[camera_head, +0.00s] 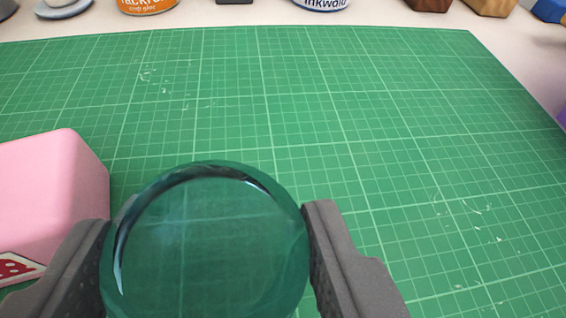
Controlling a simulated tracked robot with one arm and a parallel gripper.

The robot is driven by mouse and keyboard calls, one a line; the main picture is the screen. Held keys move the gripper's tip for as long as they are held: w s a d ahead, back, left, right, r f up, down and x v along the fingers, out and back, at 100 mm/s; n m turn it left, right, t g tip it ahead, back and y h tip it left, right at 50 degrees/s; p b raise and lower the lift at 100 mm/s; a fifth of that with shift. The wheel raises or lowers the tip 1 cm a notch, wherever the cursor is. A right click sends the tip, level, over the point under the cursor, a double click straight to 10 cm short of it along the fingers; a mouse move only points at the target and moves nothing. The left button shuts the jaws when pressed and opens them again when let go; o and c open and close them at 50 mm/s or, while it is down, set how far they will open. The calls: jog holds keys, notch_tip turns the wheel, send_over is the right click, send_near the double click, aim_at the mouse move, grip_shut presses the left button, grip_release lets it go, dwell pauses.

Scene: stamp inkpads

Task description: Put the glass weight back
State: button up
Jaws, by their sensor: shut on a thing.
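The glass weight (205,240) is a round, clear disc or dome that looks green from the mat seen through it. My gripper (207,235) is shut on it, with one dark grey finger at its left side and one at its right. The weight is at the bottom of the view, left of the middle, over the green cutting mat (330,110). I cannot tell whether it touches the mat. Its lower edge is cut off by the frame.
A pink block (50,190) with a red picture on its front stands close to my left finger. An orange-labelled jar (147,5), a jar marked "inkwold" (320,4) and wooden blocks (490,6) line the far edge. The mat's middle and right are clear.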

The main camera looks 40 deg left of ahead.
aim_at(252, 256)
jog(key=shift+w+a+f, duration=0.1)
jog(key=shift+w+a, duration=0.15)
jog(key=shift+w, duration=0.3)
jog(key=shift+w+a+f, duration=0.1)
jog(key=shift+w+a, duration=0.1)
jog(key=shift+w, duration=0.3)
jog(key=shift+w+f+b, duration=0.1)
jog(key=shift+f+b, duration=0.65)
jog(key=shift+f, duration=0.9)
jog(key=shift+f, duration=0.15)
jog(key=o, duration=1.2)
jog(key=p+v, duration=0.2)
jog(key=v, duration=1)
